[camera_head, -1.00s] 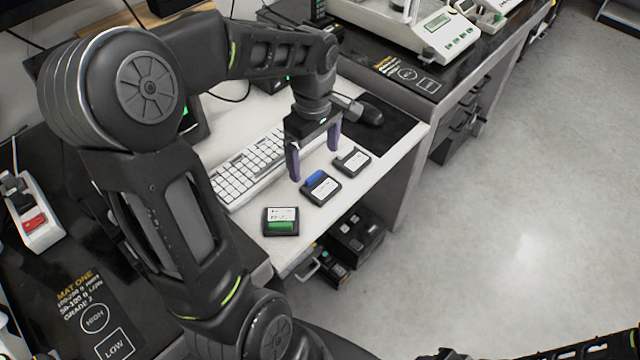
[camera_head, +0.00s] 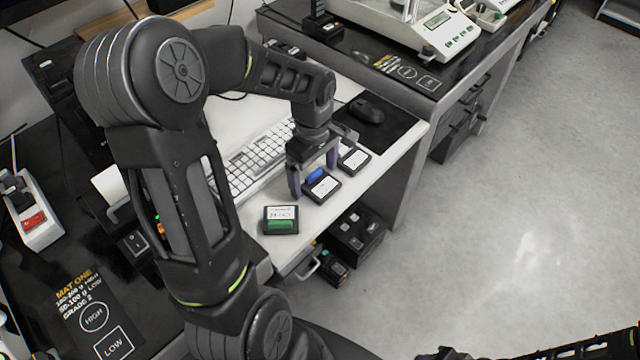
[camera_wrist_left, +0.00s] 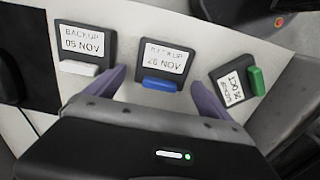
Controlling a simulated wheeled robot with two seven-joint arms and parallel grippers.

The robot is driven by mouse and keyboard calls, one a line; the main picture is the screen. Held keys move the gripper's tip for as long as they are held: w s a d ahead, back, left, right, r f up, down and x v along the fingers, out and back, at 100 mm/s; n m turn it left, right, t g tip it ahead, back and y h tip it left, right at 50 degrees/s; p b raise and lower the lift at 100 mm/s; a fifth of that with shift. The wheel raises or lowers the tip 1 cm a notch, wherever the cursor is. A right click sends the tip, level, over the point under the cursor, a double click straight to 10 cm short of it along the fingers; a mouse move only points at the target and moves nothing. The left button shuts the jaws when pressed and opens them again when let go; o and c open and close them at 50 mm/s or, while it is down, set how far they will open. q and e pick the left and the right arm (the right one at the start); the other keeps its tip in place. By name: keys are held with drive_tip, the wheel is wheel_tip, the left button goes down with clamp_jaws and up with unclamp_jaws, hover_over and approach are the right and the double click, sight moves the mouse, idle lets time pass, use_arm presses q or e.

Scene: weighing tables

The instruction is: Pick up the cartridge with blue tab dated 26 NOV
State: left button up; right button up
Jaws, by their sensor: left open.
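The black cartridge with the blue tab (camera_head: 323,188) lies on the white desk, in the middle of a row of three. In the left wrist view its label (camera_wrist_left: 166,58) reads BACKUP 26 NOV. My left gripper (camera_head: 315,182) is open above and around the near part of this cartridge, with its purple fingers to either side of the blue tab and nothing held. In the left wrist view the gripper (camera_wrist_left: 160,95) shows the blue tab between its fingertips. My right gripper is not clearly seen; a dark arm part shows at the bottom right.
A green-tab cartridge (camera_head: 281,220) lies to the left; its label (camera_wrist_left: 232,90) is dated in OCT. A cartridge (camera_head: 353,158) dated 05 NOV with a white tab lies to the right. A keyboard (camera_head: 250,162) and mouse (camera_head: 367,110) lie behind. The desk's front edge is close.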

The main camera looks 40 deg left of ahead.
sight(314, 174)
use_arm(q)
drive_tip(key=shift+c, duration=0.4)
drive_tip(key=c, duration=1.4)
wheel_tip(314, 174, up, 10)
drive_tip(key=shift+p, duration=0.35)
